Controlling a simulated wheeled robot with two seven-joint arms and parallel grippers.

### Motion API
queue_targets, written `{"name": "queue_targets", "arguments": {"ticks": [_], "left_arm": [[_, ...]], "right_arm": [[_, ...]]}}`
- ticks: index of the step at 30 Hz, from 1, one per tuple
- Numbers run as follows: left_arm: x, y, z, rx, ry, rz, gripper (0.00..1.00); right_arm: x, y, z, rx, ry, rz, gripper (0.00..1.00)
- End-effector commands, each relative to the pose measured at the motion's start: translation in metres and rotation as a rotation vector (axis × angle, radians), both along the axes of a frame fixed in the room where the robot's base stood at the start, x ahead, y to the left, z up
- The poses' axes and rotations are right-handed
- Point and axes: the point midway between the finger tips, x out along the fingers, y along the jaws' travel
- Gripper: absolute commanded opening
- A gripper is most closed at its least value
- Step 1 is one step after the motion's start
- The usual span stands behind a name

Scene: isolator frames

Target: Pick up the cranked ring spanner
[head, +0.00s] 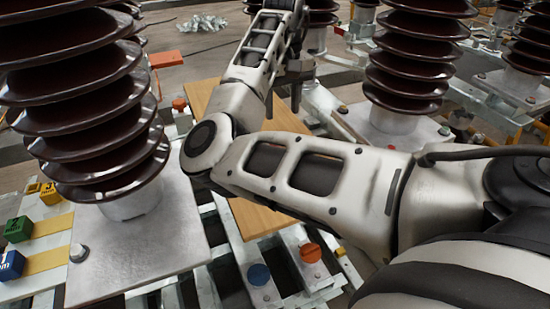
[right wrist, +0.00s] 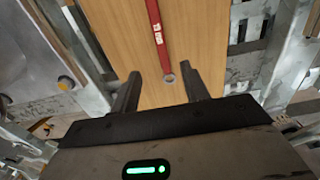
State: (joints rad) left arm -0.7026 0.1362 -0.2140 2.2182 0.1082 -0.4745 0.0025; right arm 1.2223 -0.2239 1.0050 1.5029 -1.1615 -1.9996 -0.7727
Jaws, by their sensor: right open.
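A long red tool (right wrist: 158,38) with white lettering lies on a wooden board (right wrist: 115,35) in the right wrist view. Its near end is a small grey ring, and its far end runs out of the picture. I take it to be the cranked ring spanner. My right gripper (right wrist: 160,72) is open, its two fingers apart on either side of the ring end, with nothing clamped between them. In the head view the right gripper (head: 283,100) points down over the board (head: 262,220), and my right arm hides the spanner. My left gripper is not in view.
Large brown ribbed insulators (head: 85,95) stand left of the board, and another (head: 415,60) stands to its right. Metal frame rails flank the board. Coloured blocks (head: 18,229) sit at the left. Blue (head: 258,274) and orange (head: 310,252) knobs are at the front.

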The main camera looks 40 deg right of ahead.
Motion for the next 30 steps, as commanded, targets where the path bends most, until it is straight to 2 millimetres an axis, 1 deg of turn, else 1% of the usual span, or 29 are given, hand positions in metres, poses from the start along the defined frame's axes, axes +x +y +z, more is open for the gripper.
{"name": "queue_targets", "arguments": {"ticks": [1, 6, 9, 12, 15, 20, 27, 30], "left_arm": [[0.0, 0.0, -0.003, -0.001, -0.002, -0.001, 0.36], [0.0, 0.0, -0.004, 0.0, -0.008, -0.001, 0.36], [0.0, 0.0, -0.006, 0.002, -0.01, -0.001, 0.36], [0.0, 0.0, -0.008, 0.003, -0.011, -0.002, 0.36], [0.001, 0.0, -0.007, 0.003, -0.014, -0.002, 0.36], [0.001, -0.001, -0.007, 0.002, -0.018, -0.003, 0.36], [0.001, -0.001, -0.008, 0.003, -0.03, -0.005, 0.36], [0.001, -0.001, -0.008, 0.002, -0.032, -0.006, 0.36]], "right_arm": [[-0.001, 0.0, -0.012, 0.001, 0.004, 0.0, 0.45], [0.0, 0.001, -0.048, 0.003, 0.003, 0.001, 0.45], [0.0, 0.001, -0.068, 0.003, 0.003, 0.0, 0.45], [0.0, 0.001, -0.084, 0.002, 0.003, 0.0, 0.45], [0.0, 0.001, -0.093, 0.002, 0.002, 0.0, 0.45], [0.001, 0.001, -0.103, 0.001, 0.001, 0.001, 0.45], [0.005, 0.001, -0.138, 0.003, 0.001, -0.001, 0.45], [0.005, 0.001, -0.147, 0.002, 0.0, -0.001, 0.45]]}}
